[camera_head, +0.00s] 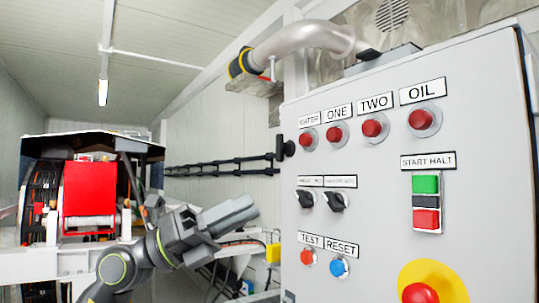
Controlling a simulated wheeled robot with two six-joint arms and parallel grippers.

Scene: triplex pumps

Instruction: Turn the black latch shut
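A small black latch (285,147) sticks out from the left edge of the grey control cabinet (380,170), at about the height of the red lamps. My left gripper (238,214) is below and to the left of the latch, clear of it, with its grey fingers pointing right toward the cabinet. The fingers appear close together, but from this angle I cannot tell whether they are open or shut. Nothing shows between them. My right gripper is not in view.
The cabinet front carries red lamps (373,127), two black rotary switches (337,202), TEST and RESET buttons (340,266), a START HALT switch (426,203) and a red emergency button (420,293). A red pump machine (90,188) stands at the left. Black rails (220,167) run along the wall.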

